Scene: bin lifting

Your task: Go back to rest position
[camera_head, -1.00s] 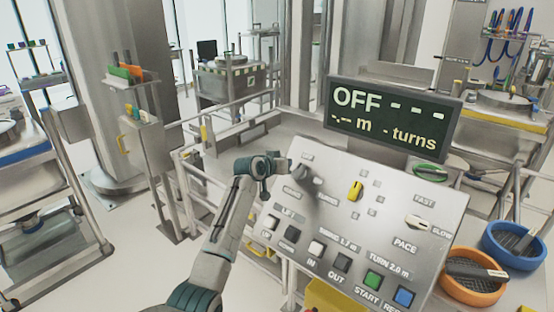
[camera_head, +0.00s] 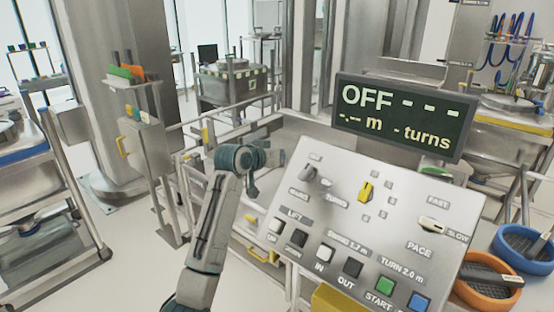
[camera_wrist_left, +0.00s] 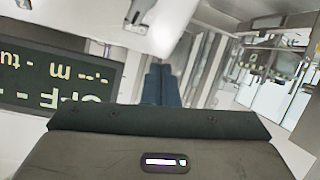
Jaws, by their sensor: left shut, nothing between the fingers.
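My left arm comes up from the bottom of the head view, and its wrist (camera_head: 250,157) is just beyond the upper left edge of the control panel. In the left wrist view the two dark blue fingers of my left gripper (camera_wrist_left: 160,72) lie close together, shut and empty. They appear apart from the panel. The tilted grey control panel (camera_head: 345,235) carries a grey knob, a yellow knob (camera_head: 365,192), a pale PACE switch (camera_head: 432,225) and several push buttons. The display (camera_head: 400,118) above it reads OFF with dashes. My right gripper is not in view.
A metal railing (camera_head: 190,205) and a grey column (camera_head: 105,60) stand left of the panel. Open floor (camera_head: 120,275) lies at the lower left.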

